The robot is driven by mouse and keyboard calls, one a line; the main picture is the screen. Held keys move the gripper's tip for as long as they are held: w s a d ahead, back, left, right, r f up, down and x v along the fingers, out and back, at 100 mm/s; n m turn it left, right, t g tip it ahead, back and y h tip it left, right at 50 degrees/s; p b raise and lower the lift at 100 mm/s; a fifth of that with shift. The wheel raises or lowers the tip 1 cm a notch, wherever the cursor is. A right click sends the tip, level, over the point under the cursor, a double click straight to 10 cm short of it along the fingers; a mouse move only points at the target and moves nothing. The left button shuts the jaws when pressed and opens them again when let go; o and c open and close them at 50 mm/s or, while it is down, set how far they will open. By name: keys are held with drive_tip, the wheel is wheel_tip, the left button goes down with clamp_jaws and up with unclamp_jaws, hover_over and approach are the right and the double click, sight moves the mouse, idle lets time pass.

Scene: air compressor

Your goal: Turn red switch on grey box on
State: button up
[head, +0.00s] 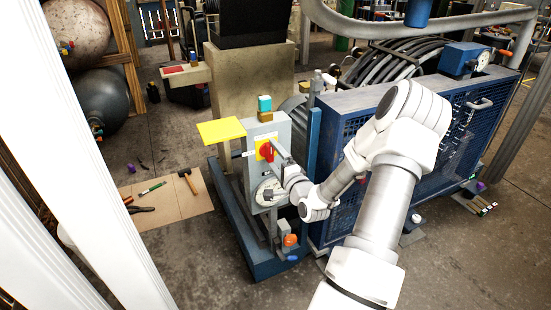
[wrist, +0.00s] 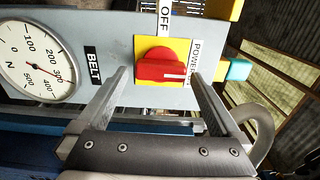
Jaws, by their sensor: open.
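The red switch (wrist: 162,65) sits on a yellow square plate (wrist: 183,48) on the face of the grey box (wrist: 117,22). The wrist view shows an "OFF" label (wrist: 164,18) above it and a "POWER" label (wrist: 195,60) to its right. A white line on the knob points right in that view. My gripper (wrist: 158,82) is open, its two fingers either side of the knob's lower part. I cannot tell if they touch it. In the head view the red switch (head: 266,151) is at the tip of my gripper (head: 275,153), partly covered by it.
A yellow sheet (head: 221,130) juts out left of the box. The blue mesh-sided compressor frame (head: 345,120) stands close to my arm. Open floor (head: 195,255) lies at lower left.

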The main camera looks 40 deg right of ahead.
drive_tip(key=shift+s, duration=0.1)
drive_tip(key=p+v, duration=0.1)
drive_tip(key=v, duration=1.6)
drive_tip(key=shift+s+p, duration=0.15)
drive_tip(key=shift+p, duration=0.2)
